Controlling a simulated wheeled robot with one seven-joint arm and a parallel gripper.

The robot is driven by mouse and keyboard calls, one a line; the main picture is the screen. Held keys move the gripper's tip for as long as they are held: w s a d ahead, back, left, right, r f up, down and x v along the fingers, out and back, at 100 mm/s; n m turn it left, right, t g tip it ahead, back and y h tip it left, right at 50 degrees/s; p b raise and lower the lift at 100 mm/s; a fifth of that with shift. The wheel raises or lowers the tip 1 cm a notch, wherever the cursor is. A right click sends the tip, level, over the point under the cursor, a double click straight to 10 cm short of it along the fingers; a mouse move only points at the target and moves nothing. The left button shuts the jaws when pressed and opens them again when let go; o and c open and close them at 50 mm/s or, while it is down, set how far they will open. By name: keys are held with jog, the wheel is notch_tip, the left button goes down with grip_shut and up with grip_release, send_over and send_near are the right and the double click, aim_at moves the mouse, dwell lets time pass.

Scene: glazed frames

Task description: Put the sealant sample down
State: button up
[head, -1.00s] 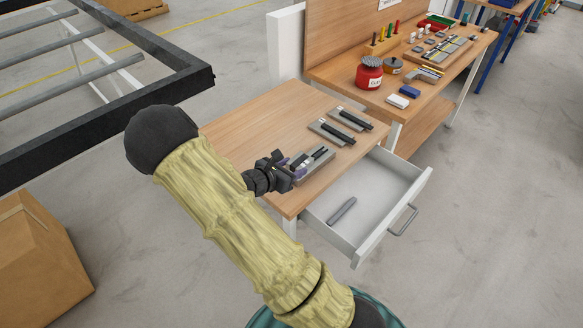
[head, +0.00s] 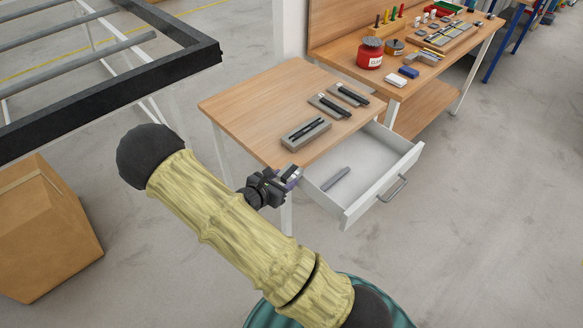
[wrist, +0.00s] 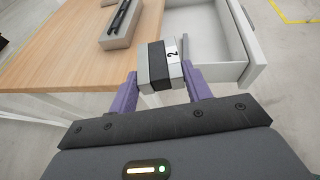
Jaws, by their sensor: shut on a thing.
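My gripper (head: 291,178) is shut on the sealant sample, a small grey block with a black band and a white label marked 2. The sample (wrist: 157,66) sits between the purple fingers (wrist: 162,82) in the wrist view. In the head view my gripper is in front of the table's near edge, left of the open drawer (head: 377,192); the sample is small there and partly hidden. In the wrist view the drawer (wrist: 245,42) lies beyond the sample to the right.
A grey holder (head: 306,133) with a black slot lies on the wooden table (head: 250,105). Two holders with black bars (head: 329,107) (head: 349,94) lie behind it. A grey stick-like thing (head: 336,179) lies in the drawer, otherwise bare. A dark frame (head: 180,62) stands left.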

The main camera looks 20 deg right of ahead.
jog(key=s+a+f+n+t+y, duration=0.1)
jog(key=s+a+f, duration=0.3)
jog(key=a+f, duration=0.2)
jog(key=shift+t, duration=0.4)
jog(key=shift+w+a+n, duration=0.1)
jog(key=shift+a+n, duration=0.1)
jog(key=shift+n, duration=0.1)
